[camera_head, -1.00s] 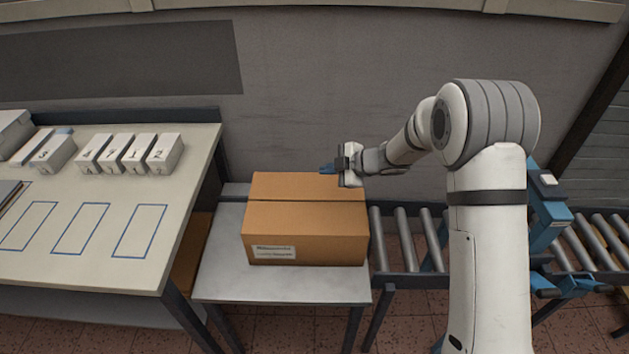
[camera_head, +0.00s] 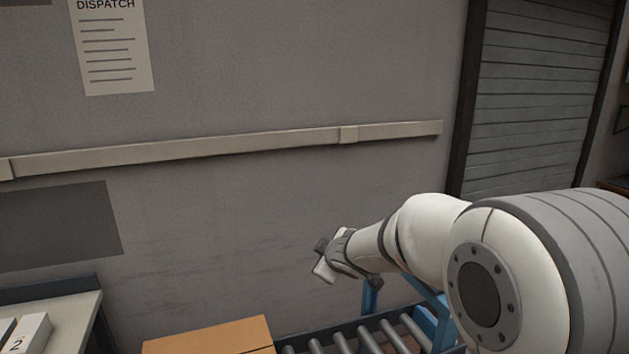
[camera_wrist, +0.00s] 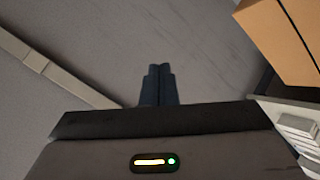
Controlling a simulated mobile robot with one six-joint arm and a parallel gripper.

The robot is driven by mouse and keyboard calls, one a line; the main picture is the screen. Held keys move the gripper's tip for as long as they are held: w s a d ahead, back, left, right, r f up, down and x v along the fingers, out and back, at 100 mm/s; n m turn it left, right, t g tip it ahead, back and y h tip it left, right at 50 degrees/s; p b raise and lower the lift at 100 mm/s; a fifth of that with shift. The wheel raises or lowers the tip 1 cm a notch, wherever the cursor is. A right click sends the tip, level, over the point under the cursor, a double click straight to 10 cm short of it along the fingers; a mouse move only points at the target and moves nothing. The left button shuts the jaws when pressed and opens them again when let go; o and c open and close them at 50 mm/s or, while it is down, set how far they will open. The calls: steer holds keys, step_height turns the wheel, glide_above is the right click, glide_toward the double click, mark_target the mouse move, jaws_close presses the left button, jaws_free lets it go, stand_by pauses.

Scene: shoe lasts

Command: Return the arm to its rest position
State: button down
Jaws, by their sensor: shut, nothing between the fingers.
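My gripper (camera_head: 323,258) is raised in front of the grey wall in the head view, above and to the right of the cardboard box. Its fingers are hard to make out there. In the wrist view the two dark fingers (camera_wrist: 158,84) are together, with nothing between them. They point at the wall. My arm comes in from the right of the head view, its elbow large in the lower right corner.
The cardboard box (camera_head: 215,340) shows only its top at the bottom edge; it is also at the upper right of the wrist view (camera_wrist: 285,40). Right of it is a roller conveyor (camera_head: 345,340). A table (camera_head: 75,315) with numbered blocks (camera_head: 32,330) is lower left. A rail (camera_head: 230,144) runs along the wall.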

steer(key=s+d+r+m+g+h, duration=0.1)
steer(key=s+d+m+g+h, duration=0.4)
steer(key=s+d, duration=1)
steer(key=s+a+f+m+g+y, duration=0.2)
steer(key=s+m, duration=0.5)
steer(key=s, duration=1)
steer(key=shift+s+a+f+m, duration=0.3)
steer(key=shift+s+a+f, duration=0.1)
steer(key=shift+f, duration=0.15)
